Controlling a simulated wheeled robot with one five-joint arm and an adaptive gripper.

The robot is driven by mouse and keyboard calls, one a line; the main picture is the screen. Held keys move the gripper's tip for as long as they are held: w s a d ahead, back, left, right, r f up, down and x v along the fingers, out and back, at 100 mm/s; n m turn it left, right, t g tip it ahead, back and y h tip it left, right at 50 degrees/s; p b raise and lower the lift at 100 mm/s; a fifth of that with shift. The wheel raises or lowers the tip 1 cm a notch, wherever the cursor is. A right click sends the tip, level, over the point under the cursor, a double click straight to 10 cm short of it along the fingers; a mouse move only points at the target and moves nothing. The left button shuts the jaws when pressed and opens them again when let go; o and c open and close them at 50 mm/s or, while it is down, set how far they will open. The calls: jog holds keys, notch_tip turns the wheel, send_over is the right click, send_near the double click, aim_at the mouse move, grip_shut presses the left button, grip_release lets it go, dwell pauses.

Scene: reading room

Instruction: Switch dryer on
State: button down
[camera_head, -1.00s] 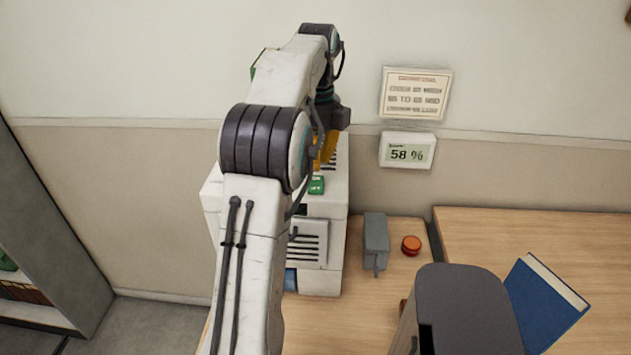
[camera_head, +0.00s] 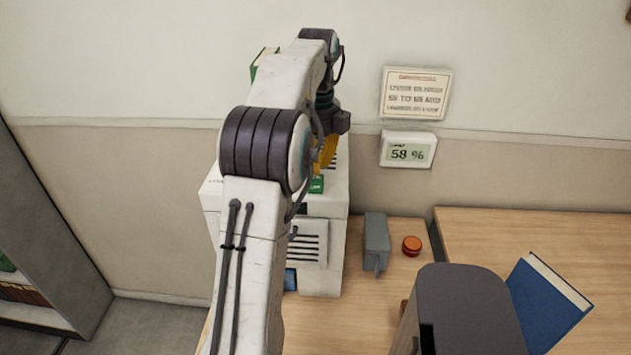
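The dryer appears to be the white boxy machine (camera_head: 335,225) on the wooden table, with dark vent slots on its front. A green label or switch (camera_head: 316,185) shows on its top edge; its setting cannot be read. My arm hides much of the machine's left and middle. My gripper (camera_head: 327,154), with yellow fingers, points down over the top of the machine, just behind the green part. The arm partly hides the fingers, so I cannot tell whether they are open or touching anything.
A grey box (camera_head: 376,240) and an orange-red button (camera_head: 411,245) stand right of the machine. A wall display (camera_head: 408,151) reads 58 % below a notice (camera_head: 416,94). A green book (camera_head: 262,62) shows behind my arm. A bookcase (camera_head: 45,230) is at left.

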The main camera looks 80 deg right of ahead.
aim_at(317, 177)
jog(key=shift+f+b, duration=1)
jog(key=shift+f, duration=0.45)
dwell(0.7)
jog(key=shift+r, duration=0.2)
notch_tip(317, 177, up, 7)
jog(key=p, duration=0.8)
jog(key=shift+f, duration=0.1)
dwell(1.0)
